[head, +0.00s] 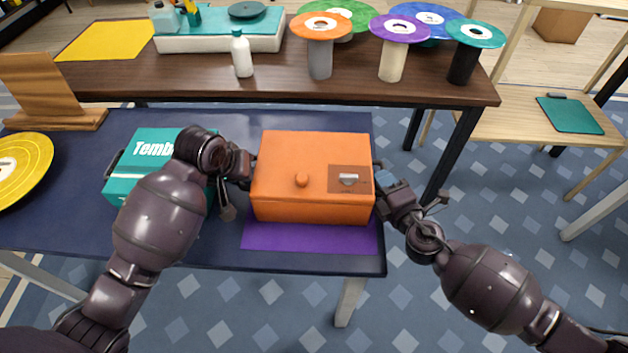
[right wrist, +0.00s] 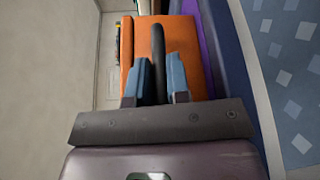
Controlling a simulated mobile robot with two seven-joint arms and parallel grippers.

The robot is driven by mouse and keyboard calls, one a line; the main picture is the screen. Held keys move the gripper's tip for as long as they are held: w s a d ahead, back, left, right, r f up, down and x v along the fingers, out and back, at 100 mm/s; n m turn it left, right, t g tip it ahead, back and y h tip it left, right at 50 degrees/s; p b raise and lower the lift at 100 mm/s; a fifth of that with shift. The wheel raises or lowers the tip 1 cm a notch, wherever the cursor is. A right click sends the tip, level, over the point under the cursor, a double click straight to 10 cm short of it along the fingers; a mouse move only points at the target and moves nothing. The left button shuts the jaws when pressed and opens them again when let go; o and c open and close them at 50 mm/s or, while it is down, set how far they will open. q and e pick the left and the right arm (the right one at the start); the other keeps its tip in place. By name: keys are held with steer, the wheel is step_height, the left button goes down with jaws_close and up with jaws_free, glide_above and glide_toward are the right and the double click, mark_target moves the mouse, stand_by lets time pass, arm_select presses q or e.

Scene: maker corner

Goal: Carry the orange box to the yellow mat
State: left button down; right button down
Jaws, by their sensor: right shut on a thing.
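The orange box (head: 290,205) is on or just above the back part of a purple mat (head: 310,238) on the dark blue table; whether it touches is hard to tell. My right gripper (head: 384,182) is at the box's right side. In the right wrist view, its blue-padded fingers (right wrist: 158,80) are shut on the box's black handle (right wrist: 158,50), with the orange box (right wrist: 186,35) behind. My left gripper (head: 240,185) is at the box's left side, its fingertips and any grip largely hidden. The yellow mat (head: 107,40) lies bare at the back left on the brown table.
A teal box (head: 125,185) stands left of my left gripper. On the brown table (head: 170,75), a teal-topped case (head: 220,42), a white bottle (head: 241,55) and several round-topped stands (head: 320,60) stand right of the yellow mat. A wooden stand (head: 45,90) is at far left.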

arm_select(q)
steer(key=shift+r, duration=0.2)
arm_select(e)
steer(key=shift+r, duration=0.2)
